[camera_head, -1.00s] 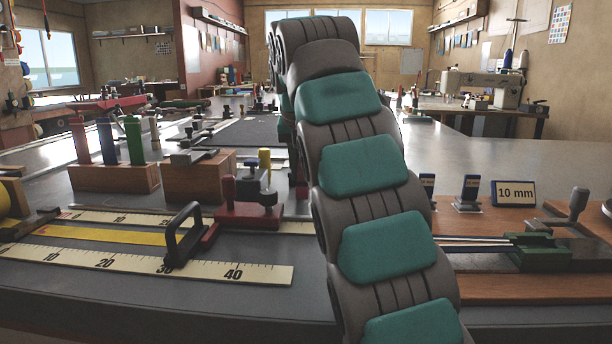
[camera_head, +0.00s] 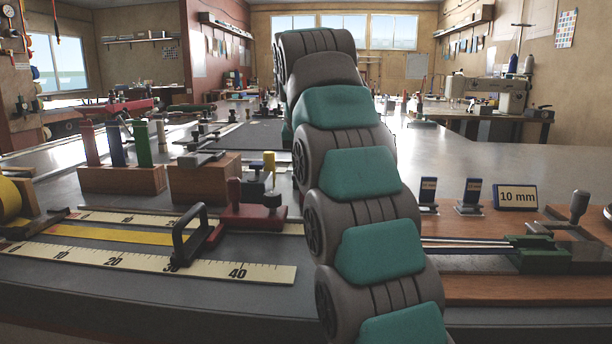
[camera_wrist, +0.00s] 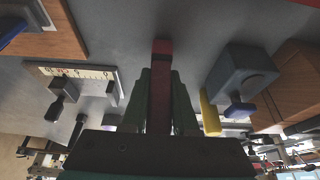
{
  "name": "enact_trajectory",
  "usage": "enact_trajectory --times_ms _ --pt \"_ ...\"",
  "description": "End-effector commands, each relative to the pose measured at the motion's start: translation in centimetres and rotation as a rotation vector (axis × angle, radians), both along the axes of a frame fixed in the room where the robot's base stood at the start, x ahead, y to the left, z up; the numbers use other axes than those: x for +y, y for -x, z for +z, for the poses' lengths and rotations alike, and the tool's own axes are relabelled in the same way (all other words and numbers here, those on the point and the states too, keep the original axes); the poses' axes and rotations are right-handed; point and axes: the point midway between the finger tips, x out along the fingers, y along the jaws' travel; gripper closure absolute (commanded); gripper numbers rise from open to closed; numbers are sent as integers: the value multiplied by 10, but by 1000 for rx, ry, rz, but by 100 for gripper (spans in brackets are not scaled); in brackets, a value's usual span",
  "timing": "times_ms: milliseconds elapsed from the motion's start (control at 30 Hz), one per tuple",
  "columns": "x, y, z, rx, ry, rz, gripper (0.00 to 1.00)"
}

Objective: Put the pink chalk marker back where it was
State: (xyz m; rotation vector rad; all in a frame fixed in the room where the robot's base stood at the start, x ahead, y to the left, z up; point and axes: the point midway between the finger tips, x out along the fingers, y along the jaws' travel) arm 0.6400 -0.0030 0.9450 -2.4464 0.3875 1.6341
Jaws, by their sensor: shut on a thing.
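My gripper (camera_wrist: 161,100) shows in the wrist view, its two dark green fingers closed on a long, dull reddish bar that looks like the pink chalk marker (camera_wrist: 161,62). The bar sticks out past the fingertips over the grey tabletop. In the head view my arm hides the gripper and the held bar. A wooden block (camera_head: 120,180) at the left of the head view holds upright pink, blue (camera_head: 115,143) and green (camera_head: 141,143) sticks. I cannot tell the place the marker came from.
In the wrist view a dark grey block (camera_wrist: 243,70), a yellow piece (camera_wrist: 209,112) and a blue piece (camera_wrist: 240,109) lie right of the fingers. A pale ruler (camera_head: 230,270) and a red clamp (camera_head: 245,215) lie left of my arm. A "10 mm" sign (camera_head: 516,197) stands at right.

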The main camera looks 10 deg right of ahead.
Motion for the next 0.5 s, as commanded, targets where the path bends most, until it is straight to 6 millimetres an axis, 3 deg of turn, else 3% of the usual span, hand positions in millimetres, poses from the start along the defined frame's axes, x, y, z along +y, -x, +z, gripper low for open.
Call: enact_trajectory --times_ms 67,100,333,500 --pt "0 0 -4 0 0 0 100" --pt "0 0 -3 0 0 0 71" --pt "0 0 -3 0 0 0 45" --pt "0 0 -3 0 0 0 43"
